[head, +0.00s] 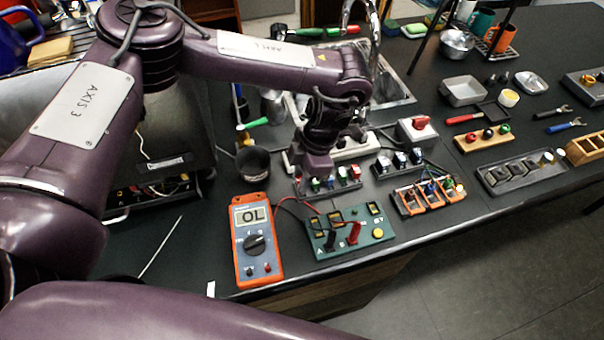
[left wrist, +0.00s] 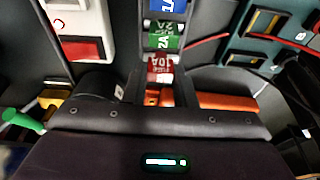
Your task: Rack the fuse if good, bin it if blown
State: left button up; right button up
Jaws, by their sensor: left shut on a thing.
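My left gripper (head: 316,180) points down at a dark rack holding several coloured fuses (head: 343,175). In the left wrist view it is shut on a red fuse (left wrist: 160,68) marked 10A. A green fuse (left wrist: 165,36) marked 2A and a blue fuse (left wrist: 170,6) stand in line beyond it. I cannot tell whether the red fuse is seated or lifted. The orange multimeter (head: 256,245) reads OL. Its leads run to the green test board (head: 350,240), where a black and a red plug stand. My right gripper is not in view.
A dark round cup (head: 253,163) stands left of my left gripper. An orange-framed block (head: 425,196) and a row of dark blocks (head: 398,162) lie to the right. A grey tray (head: 520,172) is farther right. The table's front edge runs just past the test board.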

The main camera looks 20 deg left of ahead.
pick_arm(q)
jog(key=shift+f, duration=0.6)
dwell(1.4)
jog(key=o, duration=1)
jog(key=shift+o, duration=0.2)
jog(key=b+v, duration=0.1)
jog(key=v, duration=0.6)
jog(key=shift+r, duration=0.35)
jog(key=shift+d, duration=0.15)
